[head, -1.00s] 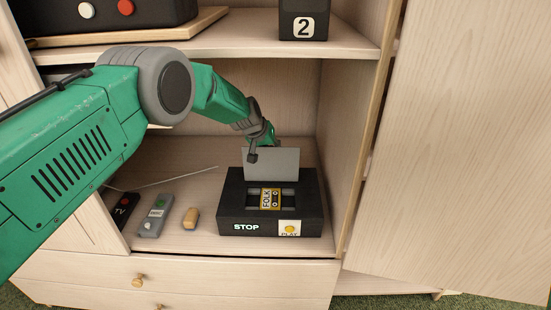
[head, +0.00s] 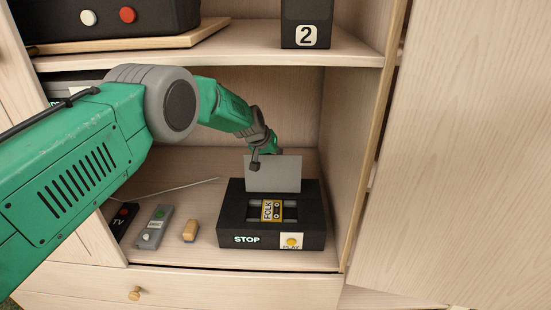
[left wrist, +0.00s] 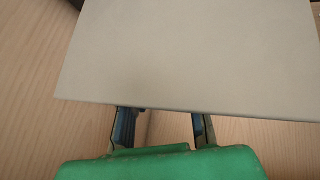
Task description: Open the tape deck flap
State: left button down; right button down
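The black tape deck (head: 230,211) sits on the lower shelf of the cabinet. Its grey flap (head: 274,174) stands raised, about upright, at the back of the deck. A yellow FOLK cassette (head: 271,211) shows in the well below it. My left gripper (head: 264,158) is at the flap's upper left edge, partly behind it. In the left wrist view the flap (left wrist: 190,55) fills the upper part and covers the fingertips. The two fingers of my left gripper (left wrist: 163,128) are apart with a gap between them. Whether they touch the flap is unclear. My right gripper is not in view.
Left of the deck lie a wooden block (head: 190,231), a grey remote (head: 154,227) and a black TV remote (head: 122,222). A thin rod (head: 180,187) lies behind them. The shelf above holds a black box marked 2 (head: 305,25). An open door (head: 460,150) stands at right.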

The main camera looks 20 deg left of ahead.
pick_arm(q)
jog(key=shift+w+a+r, duration=0.15)
jog(key=shift+a+r, duration=0.05)
jog(key=shift+a, duration=0.15)
jog(key=c, duration=1.4)
grip_release()
jog(key=shift+f, duration=0.15)
